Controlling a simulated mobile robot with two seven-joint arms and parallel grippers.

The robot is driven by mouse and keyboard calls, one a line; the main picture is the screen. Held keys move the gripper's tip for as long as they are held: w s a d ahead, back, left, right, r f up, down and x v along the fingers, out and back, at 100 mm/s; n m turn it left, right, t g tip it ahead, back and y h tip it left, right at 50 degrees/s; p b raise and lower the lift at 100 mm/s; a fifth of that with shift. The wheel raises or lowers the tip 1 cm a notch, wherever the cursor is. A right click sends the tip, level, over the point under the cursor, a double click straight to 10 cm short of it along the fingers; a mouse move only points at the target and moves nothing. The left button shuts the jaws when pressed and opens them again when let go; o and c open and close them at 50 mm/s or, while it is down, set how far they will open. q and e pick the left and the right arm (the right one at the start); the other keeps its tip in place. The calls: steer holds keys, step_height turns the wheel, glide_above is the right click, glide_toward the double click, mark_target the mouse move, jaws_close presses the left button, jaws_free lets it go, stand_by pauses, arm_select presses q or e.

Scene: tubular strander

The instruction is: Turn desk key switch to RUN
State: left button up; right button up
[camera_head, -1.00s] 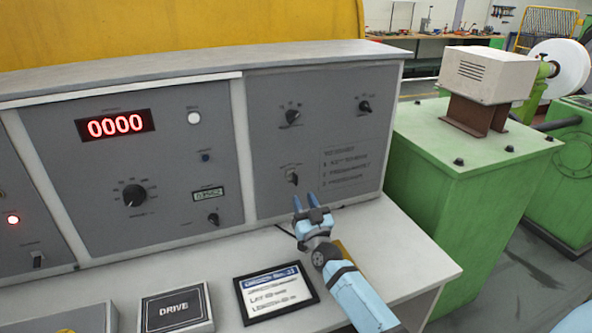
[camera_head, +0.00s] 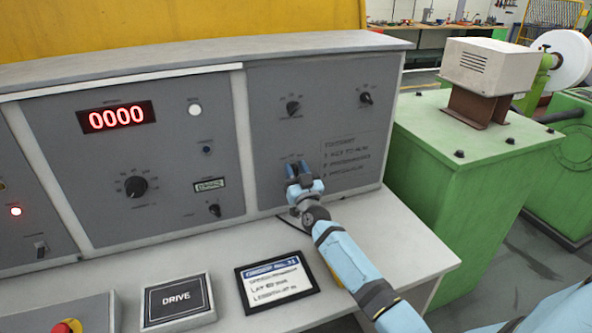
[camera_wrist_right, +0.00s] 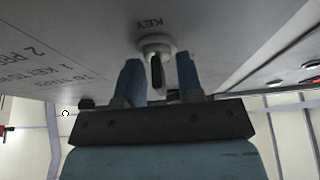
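The desk key switch (camera_wrist_right: 156,46) shows in the right wrist view as a light round collar under the printed word KEY, with a dark key (camera_wrist_right: 156,72) sticking out of it. My right gripper (camera_wrist_right: 159,66) has its two blue fingers apart, one on each side of the key, with a visible gap on both sides. In the head view the right gripper (camera_head: 298,172) is up at the lower part of the right grey panel (camera_head: 330,120) and covers the key switch. My left gripper is not in view.
Two dark knobs (camera_head: 293,108) (camera_head: 366,98) sit higher on the panel. Below, the white desk top (camera_head: 395,235) bears a framed card (camera_head: 276,281), a DRIVE box (camera_head: 178,299) and a red button (camera_head: 66,327). A green machine (camera_head: 440,150) stands to the right.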

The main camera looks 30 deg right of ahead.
steer(key=c, duration=0.6)
steer(key=shift+m, duration=0.4)
steer(key=shift+r+m+h+p, duration=0.1)
steer(key=shift+m+h+p, duration=0.35)
steer(key=shift+m+h, duration=0.2)
steer(key=m+g+h+p, duration=0.1)
steer(key=m+h+p, duration=0.1)
steer(key=m, duration=0.2)
steer(key=shift+r+m, duration=0.1)
steer(key=shift+m, duration=0.25)
steer(key=m+g+h+p, duration=0.1)
steer(key=m, duration=0.1)
steer(key=m+g+p, duration=0.1)
steer(key=m, duration=0.1)
steer(key=shift+d+m+h, duration=0.1)
steer(key=shift+m+h, duration=0.2)
steer(key=shift+h, duration=0.05)
steer(key=shift+f+m+h, duration=0.2)
steer(key=shift+m+h, duration=0.1)
steer(key=shift+m, duration=0.4)
steer(key=shift+p, duration=0.3)
steer(key=shift+g, duration=0.3)
